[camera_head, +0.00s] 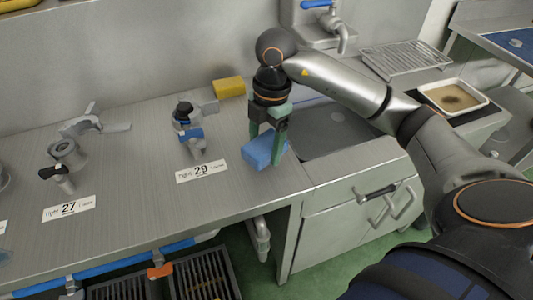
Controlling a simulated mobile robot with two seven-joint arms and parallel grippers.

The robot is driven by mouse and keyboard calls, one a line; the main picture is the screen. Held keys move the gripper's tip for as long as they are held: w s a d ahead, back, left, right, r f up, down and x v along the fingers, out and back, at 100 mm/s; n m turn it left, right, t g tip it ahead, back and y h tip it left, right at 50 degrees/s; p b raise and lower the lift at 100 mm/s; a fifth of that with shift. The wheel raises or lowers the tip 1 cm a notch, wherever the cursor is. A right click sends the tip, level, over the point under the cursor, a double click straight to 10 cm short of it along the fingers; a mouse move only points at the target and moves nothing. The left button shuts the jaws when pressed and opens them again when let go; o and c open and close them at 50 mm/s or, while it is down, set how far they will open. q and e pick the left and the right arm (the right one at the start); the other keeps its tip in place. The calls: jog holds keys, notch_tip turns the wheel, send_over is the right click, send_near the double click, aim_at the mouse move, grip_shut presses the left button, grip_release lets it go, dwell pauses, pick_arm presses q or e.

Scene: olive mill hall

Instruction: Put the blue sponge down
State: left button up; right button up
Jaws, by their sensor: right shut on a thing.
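The blue sponge (258,151) is a small light-blue block at the right part of the steel counter (140,185), near the sink. My right gripper (267,143) points down from above with its green fingers shut on the sponge. The fingers hide part of the sponge. I cannot tell whether its underside touches the counter. My left gripper is not in view.
A yellow sponge (229,87) lies behind, near the wall. A tap fitting with a blue part (188,131) stands to the left, behind label 29 (202,172). The sink (335,130) is to the right, with a wire rack (404,58) and white tray (453,98) beyond.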

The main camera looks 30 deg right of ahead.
aim_at(267, 155)
jog(key=f, duration=0.3)
jog(key=shift+w+d+f, duration=0.1)
jog(key=shift+d+f, duration=0.15)
jog(key=shift+f, duration=0.1)
jog(key=shift+f, duration=0.1)
